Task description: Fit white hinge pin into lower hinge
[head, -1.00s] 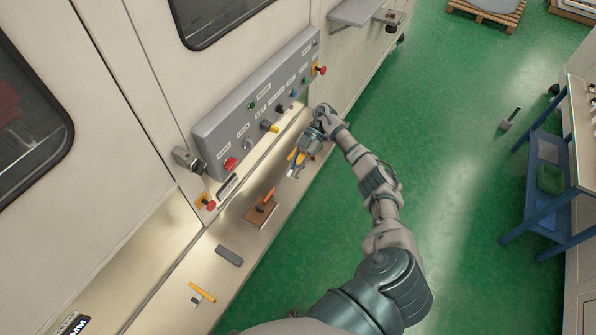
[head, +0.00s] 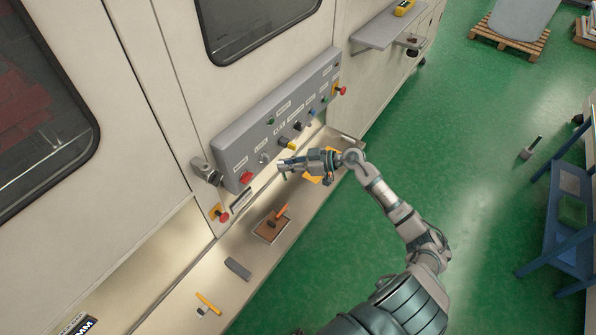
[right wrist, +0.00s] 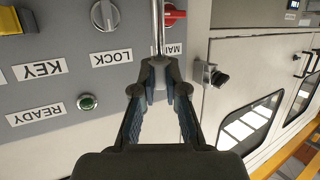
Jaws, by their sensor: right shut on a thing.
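My right gripper (head: 284,166) is in front of the grey control panel, its fingers pointing left. In the right wrist view its fingertips (right wrist: 160,72) are shut on a thin, pale metallic rod (right wrist: 158,28), which looks like the hinge pin. The rod points away from the fingers and runs out of the top of that view. A grey bracket with a dark knob (head: 206,172) sits on the door edge left of the panel, apart from the gripper. It also shows in the right wrist view (right wrist: 214,76). I cannot tell if it is the lower hinge. My left gripper is not in view.
The control panel (head: 235,140) carries knobs and a red switch (head: 246,178). A red stop button (head: 222,216) is below the bracket. On the ledge lie an orange-handled tool on a brown board (head: 266,232), a dark block (head: 237,268) and a yellow-handled tool (head: 208,303).

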